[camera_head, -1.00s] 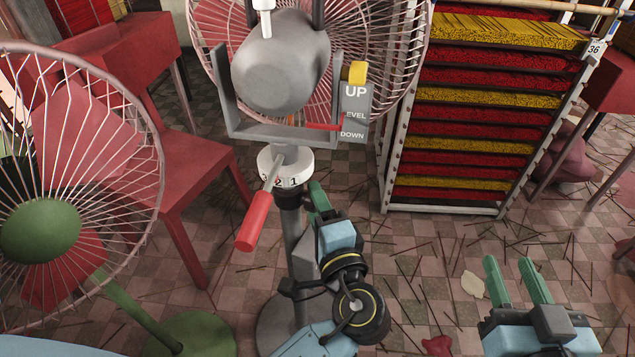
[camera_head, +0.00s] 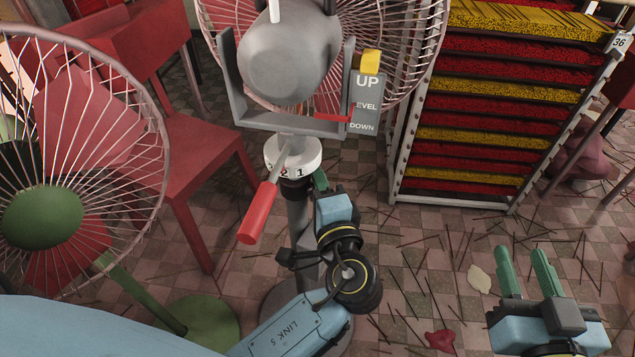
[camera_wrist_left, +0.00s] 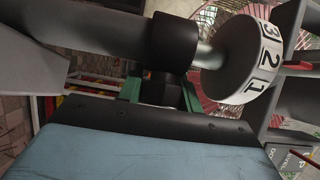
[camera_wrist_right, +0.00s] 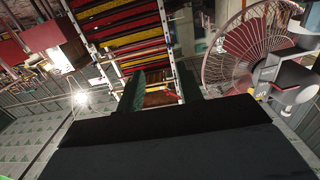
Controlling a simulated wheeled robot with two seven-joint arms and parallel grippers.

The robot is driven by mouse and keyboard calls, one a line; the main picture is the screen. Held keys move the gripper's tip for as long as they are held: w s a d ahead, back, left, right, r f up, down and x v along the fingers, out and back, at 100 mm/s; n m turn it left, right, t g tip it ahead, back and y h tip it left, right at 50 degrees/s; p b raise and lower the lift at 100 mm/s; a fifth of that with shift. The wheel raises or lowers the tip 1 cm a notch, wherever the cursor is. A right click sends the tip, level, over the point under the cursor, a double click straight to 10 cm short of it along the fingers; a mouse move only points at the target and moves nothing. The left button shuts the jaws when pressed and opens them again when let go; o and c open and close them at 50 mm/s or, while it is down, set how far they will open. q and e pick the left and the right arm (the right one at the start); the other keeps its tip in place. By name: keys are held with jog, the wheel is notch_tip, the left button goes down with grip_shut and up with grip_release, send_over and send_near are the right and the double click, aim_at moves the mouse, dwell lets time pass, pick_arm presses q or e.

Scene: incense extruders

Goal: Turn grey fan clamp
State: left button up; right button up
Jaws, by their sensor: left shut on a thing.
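The grey fan (camera_head: 290,62) stands at the top centre of the head view on a grey pole. A white dial (camera_head: 306,158) numbered 1, 2, 3 and a red-gripped lever (camera_head: 258,212) sit below its head. The black clamp collar (camera_head: 294,188) is directly under the dial. My left gripper (camera_head: 321,180) is at the collar's right side. In the left wrist view the collar (camera_wrist_left: 175,42) is close ahead, and the green fingers (camera_wrist_left: 160,92) are shut on its black clamp block (camera_wrist_left: 160,86). My right gripper (camera_head: 525,265) is open and empty, low at the right.
A green fan (camera_head: 42,218) stands at the left with its base (camera_head: 205,318) on the floor. A red chair (camera_head: 185,150) is behind it. An incense rack (camera_head: 450,204) stands at the right. Incense sticks litter the tiled floor (camera_head: 420,265).

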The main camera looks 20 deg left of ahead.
pick_arm(q)
jog(key=shift+r+n+t+y+b, duration=0.15)
jog(key=shift+n+t+y+b, duration=0.8)
jog(key=shift+b, duration=1.35)
pick_arm(e)
jog(key=s+r+t+y, duration=0.2)
jog(key=s+r+t, duration=0.2)
jog(key=r+t, duration=0.5)
jog(key=shift+a+r+y, duration=0.15)
jog(key=shift+r+y, duration=0.25)
jog(key=shift+r, duration=0.1)
pick_arm(q)
jog(key=shift+g, duration=0.25)
jog(key=o, duration=1)
